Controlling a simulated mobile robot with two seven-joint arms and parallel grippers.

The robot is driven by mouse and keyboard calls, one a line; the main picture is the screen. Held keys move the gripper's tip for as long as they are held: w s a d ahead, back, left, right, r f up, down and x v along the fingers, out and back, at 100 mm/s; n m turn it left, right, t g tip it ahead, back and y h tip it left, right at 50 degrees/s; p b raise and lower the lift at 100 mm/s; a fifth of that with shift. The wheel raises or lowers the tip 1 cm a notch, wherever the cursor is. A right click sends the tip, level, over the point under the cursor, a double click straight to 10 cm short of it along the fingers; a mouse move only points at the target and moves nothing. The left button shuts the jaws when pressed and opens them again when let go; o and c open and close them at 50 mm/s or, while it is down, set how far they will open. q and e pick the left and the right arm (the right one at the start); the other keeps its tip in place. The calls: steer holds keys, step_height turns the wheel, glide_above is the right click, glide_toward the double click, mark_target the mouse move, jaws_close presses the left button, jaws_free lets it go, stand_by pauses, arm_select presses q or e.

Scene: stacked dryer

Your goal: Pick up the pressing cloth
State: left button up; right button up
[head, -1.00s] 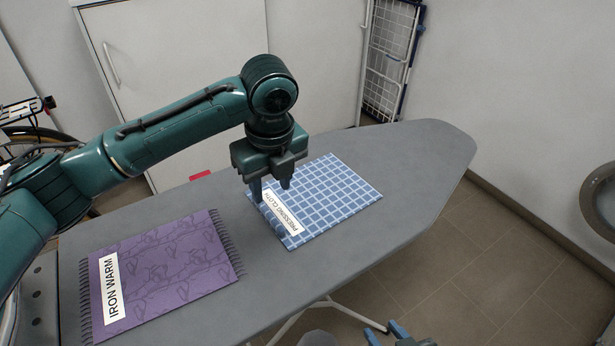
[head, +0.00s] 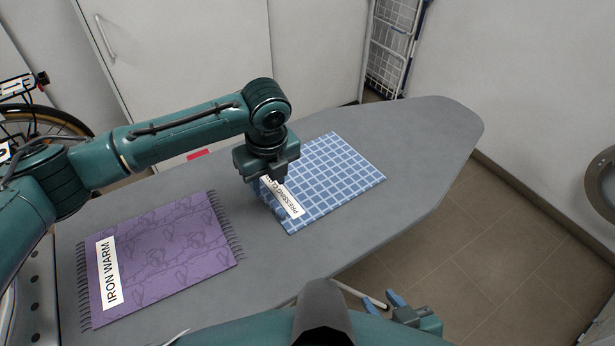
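The pressing cloth (head: 338,175), a blue-and-white checked cloth with a white "PRESSING CLOTH" label, lies on the ironing board (head: 420,150). My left gripper (head: 267,186) points down at the cloth's left edge and covers part of the label. Its fingertips are low against the cloth and partly hidden, so I cannot tell whether they are closed on it. The cloth's edge looks slightly raised there; the rest lies flat.
A purple fringed cloth (head: 165,255) labelled "IRON WARM" lies left of the pressing cloth. A small red item (head: 198,154) is at the board's far edge. A white cabinet (head: 175,70) and a drying rack (head: 391,48) stand behind. The board's right end is clear.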

mark_target(267, 192)
arm_select(q)
steer(key=f, duration=0.3)
steer(key=shift+w+a+f, duration=0.15)
steer(key=shift+w+a, duration=0.05)
steer(key=shift+a, duration=0.15)
jaws_close()
